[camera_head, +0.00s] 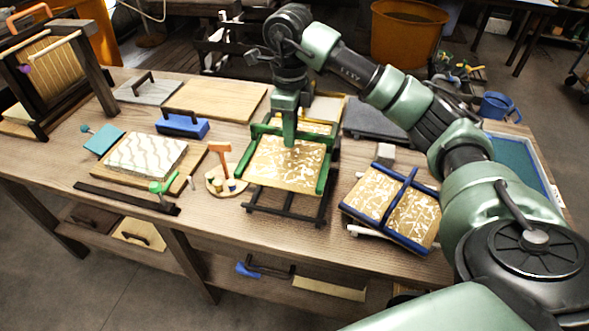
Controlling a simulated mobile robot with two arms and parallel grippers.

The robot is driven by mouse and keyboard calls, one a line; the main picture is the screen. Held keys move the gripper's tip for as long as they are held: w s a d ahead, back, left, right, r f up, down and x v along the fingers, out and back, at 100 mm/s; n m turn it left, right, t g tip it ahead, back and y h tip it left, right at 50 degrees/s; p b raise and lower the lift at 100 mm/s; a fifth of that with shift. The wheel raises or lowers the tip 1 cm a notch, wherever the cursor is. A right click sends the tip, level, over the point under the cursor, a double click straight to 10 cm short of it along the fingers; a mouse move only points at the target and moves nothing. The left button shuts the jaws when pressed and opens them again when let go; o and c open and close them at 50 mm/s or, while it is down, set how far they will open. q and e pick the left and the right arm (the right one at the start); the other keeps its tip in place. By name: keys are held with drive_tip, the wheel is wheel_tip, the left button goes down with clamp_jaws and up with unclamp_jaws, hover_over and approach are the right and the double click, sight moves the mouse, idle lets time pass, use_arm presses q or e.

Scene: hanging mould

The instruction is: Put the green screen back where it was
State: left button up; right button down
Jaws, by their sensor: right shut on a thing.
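The green screen (323,172) is a green frame around a pale sheet with a white-flecked pattern, at the middle of the wooden bench. My right gripper (289,138) comes down from above at the screen's far side and is shut on it. The gripper's fingers hide part of the frame's far bar. The screen is over a dark slatted rack (285,207); I cannot tell whether it rests on the rack or is held just above it. My left gripper is not in view.
A blue-framed screen (409,187) lies to the right. A small round board with pegs (228,186) and an orange-headed tool (222,155) stand close to the left. A plain board (215,101) lies behind.

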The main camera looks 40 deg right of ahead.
wheel_tip(320, 180, down, 12)
drive_tip(key=shift+s+r+p, duration=0.1)
drive_tip(key=shift+p, duration=0.55)
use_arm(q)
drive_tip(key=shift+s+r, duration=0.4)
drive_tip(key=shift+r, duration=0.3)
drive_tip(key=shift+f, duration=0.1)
use_arm(e)
drive_tip(key=shift+f, duration=0.3)
drive_tip(key=c, duration=1.5)
unclamp_jaws()
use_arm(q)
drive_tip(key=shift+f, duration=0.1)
